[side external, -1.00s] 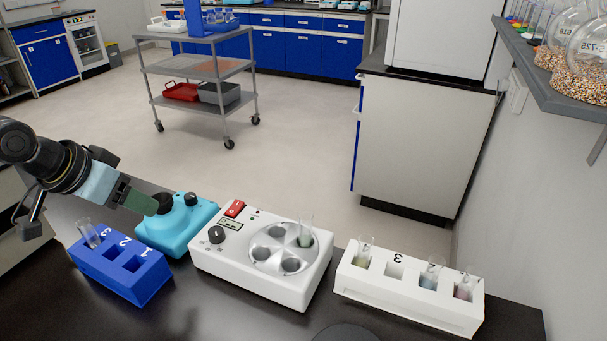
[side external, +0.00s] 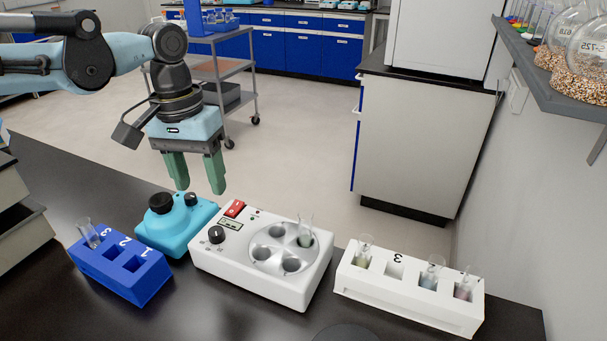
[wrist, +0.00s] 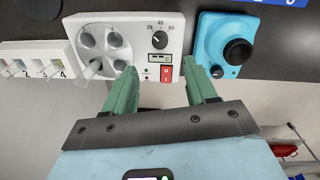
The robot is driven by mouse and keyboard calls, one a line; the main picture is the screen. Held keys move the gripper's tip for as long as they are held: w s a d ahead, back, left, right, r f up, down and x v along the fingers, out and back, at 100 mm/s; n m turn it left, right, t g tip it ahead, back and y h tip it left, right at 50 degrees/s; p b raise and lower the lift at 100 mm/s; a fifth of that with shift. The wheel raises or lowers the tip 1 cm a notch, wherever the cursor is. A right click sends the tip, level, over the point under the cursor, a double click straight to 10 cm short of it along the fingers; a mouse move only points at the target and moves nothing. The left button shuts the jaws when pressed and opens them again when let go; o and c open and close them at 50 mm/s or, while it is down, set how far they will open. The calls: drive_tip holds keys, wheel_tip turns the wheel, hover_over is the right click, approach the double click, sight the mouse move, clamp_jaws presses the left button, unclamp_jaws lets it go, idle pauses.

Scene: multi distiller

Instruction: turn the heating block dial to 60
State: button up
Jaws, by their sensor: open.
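The heating block (side external: 262,262) is a white box on the dark bench with a round metal plate of wells. Its black dial (side external: 216,235) is on the left part of the top. In the wrist view the dial (wrist: 160,40) has the marks 20, 40 and 60 around it; its exact pointer setting is too small to read. My gripper (side external: 200,187) has green fingers pointing down, apart and empty, above and behind the block's left part. In the wrist view my gripper (wrist: 159,72) shows the dial beyond the gap between its fingers.
A red switch (side external: 235,208) sits close to the dial. A glass tube (side external: 305,235) stands in the block's plate. A blue device with a black knob (side external: 175,222) and a blue rack (side external: 120,275) stand left. A white rack with tubes (side external: 408,292) stands right.

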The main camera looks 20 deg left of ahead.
sight(214, 231)
drive_tip(key=f, duration=1)
drive_tip(key=shift+d+f, duration=0.3)
drive_tip(key=shift+c, duration=0.4)
clamp_jaws()
